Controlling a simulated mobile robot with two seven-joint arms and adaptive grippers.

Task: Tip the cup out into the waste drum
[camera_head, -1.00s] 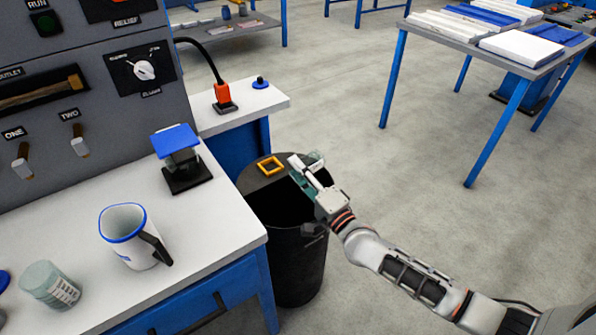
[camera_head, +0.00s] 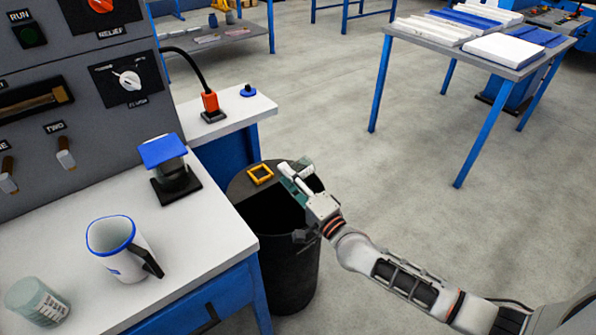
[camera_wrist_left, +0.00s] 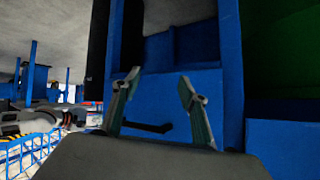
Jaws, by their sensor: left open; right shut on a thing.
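A white cup (camera_head: 122,262) with a blue rim and dark handle stands upright on the bench. What is inside it cannot be made out. The black waste drum (camera_head: 290,270) stands on the floor at the bench's right end. Its dark lid (camera_head: 243,186), with a yellow square frame on top, covers the far left part; the near part is open. My right gripper (camera_head: 287,171) is over the drum's far side, shut at what looks like the lid's edge; the pinch is partly hidden. My left gripper (camera_wrist_left: 152,105) is open and empty, before a blue cabinet front.
A blue-topped stand (camera_head: 170,170) is behind the cup, near the grey control panel (camera_head: 100,45). A table with white and blue slabs (camera_head: 505,48) stands at the right. The floor between is clear.

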